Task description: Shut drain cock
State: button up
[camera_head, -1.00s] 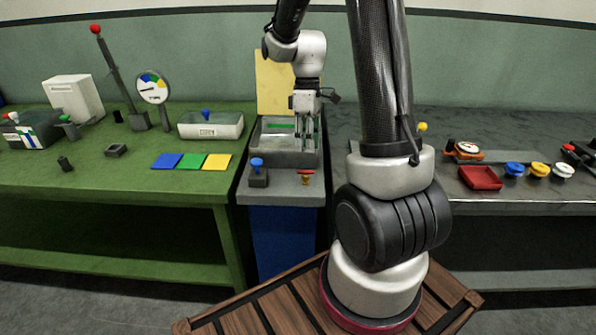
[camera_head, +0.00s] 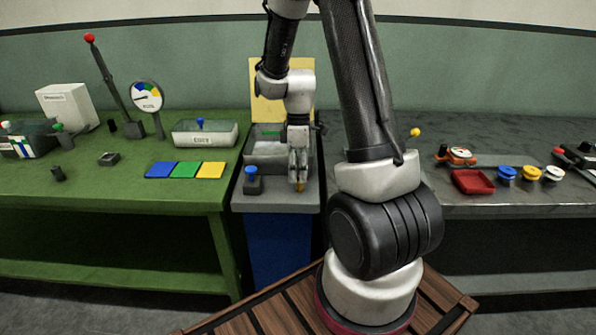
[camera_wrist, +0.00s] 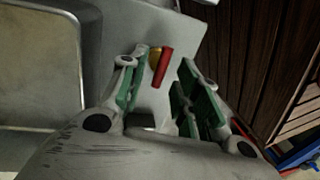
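The drain cock shows in the wrist view as a short red handle (camera_wrist: 163,68) beside a brass body (camera_wrist: 154,56) on the grey front ledge of the sink. In the head view only a bit of its brass (camera_head: 299,187) shows below my fingers, which hide the rest. My gripper (camera_head: 298,180) points down at the cock. In the wrist view the gripper (camera_wrist: 166,66) is open, with green-padded fingers apart and the red handle between their tips, nearer the left finger. I see a gap on the right side; contact on the left I cannot tell.
A blue-topped valve (camera_head: 252,178) stands just left on the same ledge. The metal sink basin (camera_head: 262,158) lies behind. A green bench (camera_head: 110,190) with coloured tiles is on the left, a grey bench (camera_head: 520,200) with a red tray (camera_head: 472,182) on the right.

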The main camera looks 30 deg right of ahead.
grip_shut()
jog(key=shift+m, duration=0.5)
jog(key=m, duration=0.3)
jog(key=shift+d+m+t+y, duration=0.2)
jog(key=shift+m+t+y, duration=0.1)
jog(key=shift+m, duration=0.1)
jog(key=m, duration=0.4)
jog(key=shift+d+m+t, duration=0.15)
jog(key=shift+m+t, duration=0.15)
jog(key=shift+t, duration=0.1)
jog(key=m, duration=0.4)
jog(key=shift+s+t, duration=0.1)
jog(key=shift+t, duration=0.3)
jog(key=shift+s+d+m+t, duration=0.1)
jog(key=shift+m+t, duration=0.1)
jog(key=shift+m, duration=0.9)
jog(key=shift+d+m+t, duration=0.1)
jog(key=shift+m+t, duration=0.1)
jog(key=shift+m, duration=0.9)
